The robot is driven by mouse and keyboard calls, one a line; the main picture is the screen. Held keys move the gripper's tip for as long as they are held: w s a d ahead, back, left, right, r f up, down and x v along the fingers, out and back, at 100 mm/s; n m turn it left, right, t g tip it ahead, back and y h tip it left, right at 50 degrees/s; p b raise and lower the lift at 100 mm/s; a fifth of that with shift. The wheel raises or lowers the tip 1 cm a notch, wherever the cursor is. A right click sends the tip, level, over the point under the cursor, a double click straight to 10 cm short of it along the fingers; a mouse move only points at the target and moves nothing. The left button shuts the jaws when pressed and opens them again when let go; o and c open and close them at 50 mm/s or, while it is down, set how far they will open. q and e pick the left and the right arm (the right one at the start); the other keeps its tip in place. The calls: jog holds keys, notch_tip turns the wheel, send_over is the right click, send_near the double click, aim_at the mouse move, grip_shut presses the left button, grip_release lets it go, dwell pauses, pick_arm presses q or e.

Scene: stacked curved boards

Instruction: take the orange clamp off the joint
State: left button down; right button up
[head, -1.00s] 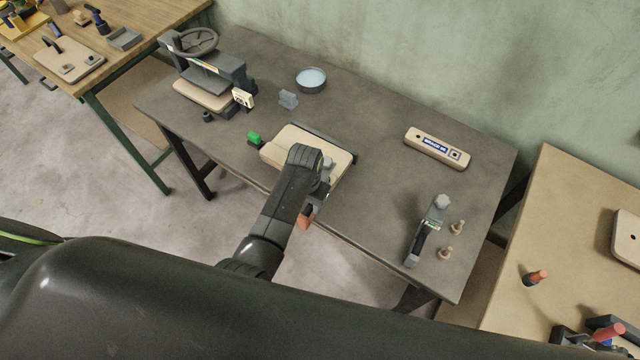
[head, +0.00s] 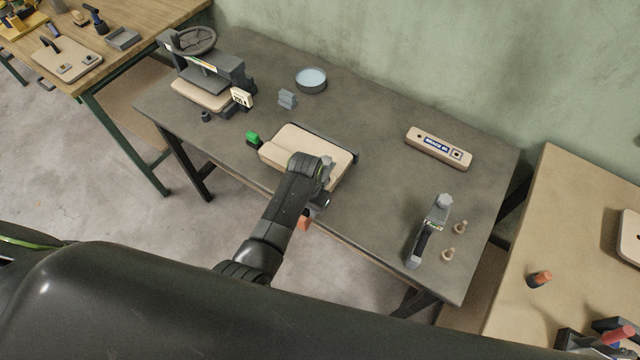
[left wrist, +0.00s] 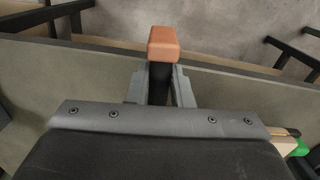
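The cream board stack (head: 290,143) lies near the front edge of the dark table. The orange clamp (head: 304,223) shows only its orange end, below my left gripper (head: 318,203) at the table's front edge. In the left wrist view, the clamp's orange end (left wrist: 165,43) tops a dark bar. The fingers of my left gripper (left wrist: 161,88) lie close against both sides of that bar. The clamp's jaws are hidden, so I cannot tell whether they touch the boards. A green clamp (head: 253,138) sits at the stack's left end. My right gripper is out of view.
A press with a handwheel (head: 205,75) stands at the back left. A round dish (head: 311,80), a small grey block (head: 287,99), a labelled cream bar (head: 438,148) and a grey-black tool (head: 428,232) also lie on the table. Its middle right is clear.

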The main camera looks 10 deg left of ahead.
pick_arm(q)
jog(key=shift+s+a+r+p, duration=0.1)
jog(key=shift+s+p, duration=0.15)
jog(key=shift+p, duration=0.1)
jog(key=shift+s+a+p, duration=0.2)
jog(key=shift+s+p, duration=0.2)
jog(key=shift+s, duration=0.2)
jog(key=shift+s+a+p, duration=0.2)
jog(key=shift+s+p, duration=0.2)
jog(key=shift+s, duration=0.15)
jog(key=shift+s+a, duration=0.1)
jog(key=shift+s, duration=0.15)
jog(key=shift+s+a, duration=0.3)
jog(key=shift+s, duration=0.5)
jog(key=shift+s+a, duration=0.25)
jog(key=shift+s, duration=0.5)
jog(key=shift+s+a, duration=0.3)
jog(key=shift+s, duration=0.5)
jog(key=shift+s, duration=0.1)
